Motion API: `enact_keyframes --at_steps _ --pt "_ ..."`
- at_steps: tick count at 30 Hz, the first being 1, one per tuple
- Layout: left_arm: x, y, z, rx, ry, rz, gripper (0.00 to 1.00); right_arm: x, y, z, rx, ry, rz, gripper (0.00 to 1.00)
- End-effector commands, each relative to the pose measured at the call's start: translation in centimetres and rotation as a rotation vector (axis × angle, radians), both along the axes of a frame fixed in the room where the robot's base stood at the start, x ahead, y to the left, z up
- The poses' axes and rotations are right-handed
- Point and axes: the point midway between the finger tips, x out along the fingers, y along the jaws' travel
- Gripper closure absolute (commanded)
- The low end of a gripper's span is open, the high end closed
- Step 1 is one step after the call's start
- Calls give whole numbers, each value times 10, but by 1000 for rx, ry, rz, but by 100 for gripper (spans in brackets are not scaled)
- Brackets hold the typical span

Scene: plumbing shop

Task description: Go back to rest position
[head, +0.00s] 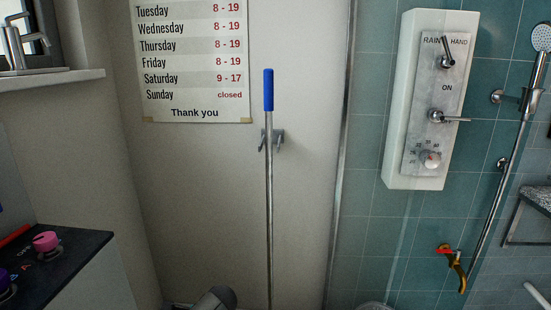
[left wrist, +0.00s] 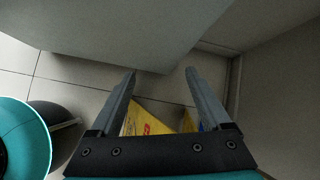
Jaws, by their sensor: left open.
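My left gripper (left wrist: 162,72) shows in the left wrist view with its two dark fingers spread apart. Nothing is held between the fingertips. A yellow object with red marks (left wrist: 150,115) shows behind and between the fingers, partly hidden by them; I cannot tell what it is. My left gripper's fingers do not show in the head view. My right gripper is in neither view.
A blue-handled pole (head: 268,90) stands upright at a wall clip (head: 278,138). A shower panel (head: 434,100) and hand shower (head: 541,38) are on the right. A dark counter (head: 75,262) with knobs is at left. The left wrist view shows a pale cabinet-like block (left wrist: 120,35) above floor tiles (left wrist: 75,80).

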Motion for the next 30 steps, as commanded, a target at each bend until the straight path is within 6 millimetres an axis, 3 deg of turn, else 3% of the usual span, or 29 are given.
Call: enact_keyframes --at_steps 1,6,12,15,21,24,30 --pt "-22 -4 -32 -58 -16 29 19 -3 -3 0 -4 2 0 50" --pt "-88 -19 -116 -247 -109 169 19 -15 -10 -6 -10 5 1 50" --pt "-180 -30 -186 -433 -224 403 19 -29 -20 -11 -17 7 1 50" --pt "-229 -31 -210 -507 -285 536 19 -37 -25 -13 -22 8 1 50" --pt "-322 -24 -233 -612 -418 807 19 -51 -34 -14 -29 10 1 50" --pt "-356 -17 -235 -640 -474 909 19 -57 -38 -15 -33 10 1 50" --pt "-387 -10 -233 -669 -539 1012 19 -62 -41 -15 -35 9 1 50"
